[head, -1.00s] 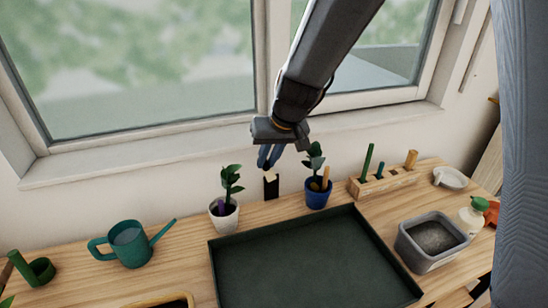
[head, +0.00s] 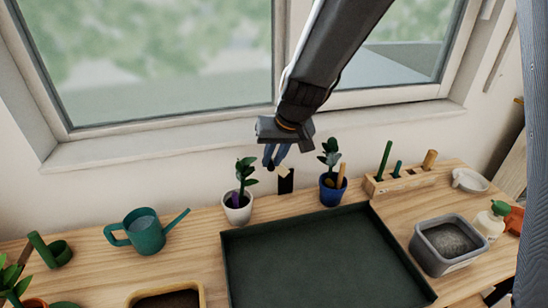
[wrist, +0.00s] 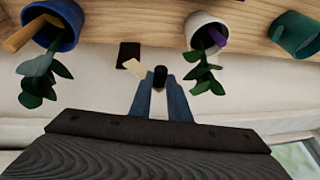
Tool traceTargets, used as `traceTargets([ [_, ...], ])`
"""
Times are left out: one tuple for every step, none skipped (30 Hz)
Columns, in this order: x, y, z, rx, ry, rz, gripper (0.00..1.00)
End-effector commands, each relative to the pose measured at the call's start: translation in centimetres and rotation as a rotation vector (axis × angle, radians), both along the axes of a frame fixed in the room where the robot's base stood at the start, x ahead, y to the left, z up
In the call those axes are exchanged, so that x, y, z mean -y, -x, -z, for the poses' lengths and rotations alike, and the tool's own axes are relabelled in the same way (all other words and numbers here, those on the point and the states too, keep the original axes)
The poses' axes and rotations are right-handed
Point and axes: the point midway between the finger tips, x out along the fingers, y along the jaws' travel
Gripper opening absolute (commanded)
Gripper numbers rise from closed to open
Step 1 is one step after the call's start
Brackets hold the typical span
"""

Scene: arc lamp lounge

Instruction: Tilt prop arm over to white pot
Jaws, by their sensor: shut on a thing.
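The prop arm shows as a cream piece (head: 283,172) on a black upright block (head: 286,183), between the two pots at the back of the bench. In the wrist view the cream piece (wrist: 134,67) leans from the black block (wrist: 128,53) towards a dark tip (wrist: 160,76) between my fingers. My gripper (head: 274,160) is shut on that tip, just left of the block. The white pot (head: 237,212) with a leafy plant and purple tag stands to the left, apart from my gripper. The blue pot (head: 333,193) with a second plant stands to the right.
A dark green tray (head: 320,260) fills the bench in front. A teal watering can (head: 146,234) stands left. A wooden tool holder (head: 405,180) and a grey tub (head: 445,245) are at the right. The window wall is close behind the pots.

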Motion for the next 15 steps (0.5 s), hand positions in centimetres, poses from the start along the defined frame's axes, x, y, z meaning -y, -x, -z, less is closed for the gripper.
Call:
traceTargets([
  [-0.29, -0.06, -0.36, 0.003, -0.004, -0.001, 0.21],
  [-0.23, -0.09, -0.36, 0.004, -0.004, 0.0, 0.26],
  [-0.16, -0.09, -0.34, 0.004, -0.004, 0.0, 0.33],
  [-0.13, -0.09, -0.31, 0.003, -0.003, 0.001, 0.36],
  [-0.11, -0.09, -0.29, 0.003, -0.003, 0.001, 0.36],
  [-0.08, -0.1, -0.26, 0.003, -0.003, 0.001, 0.36],
  [-0.04, -0.12, -0.25, 0.003, -0.003, 0.002, 0.36],
  [-0.01, -0.12, -0.23, 0.003, -0.003, 0.002, 0.36],
  [0.02, -0.14, -0.23, 0.003, -0.003, 0.002, 0.36],
  [0.04, -0.15, -0.21, 0.003, -0.002, 0.002, 0.36],
  [0.05, -0.14, -0.21, 0.002, -0.002, 0.003, 0.36],
  [0.07, -0.14, -0.19, 0.002, -0.002, 0.003, 0.36],
  [0.07, -0.14, -0.19, 0.002, -0.002, 0.003, 0.36],
  [0.08, -0.14, -0.21, 0.002, -0.002, 0.003, 0.36],
  [0.1, -0.11, -0.3, 0.003, -0.002, 0.002, 0.36],
])
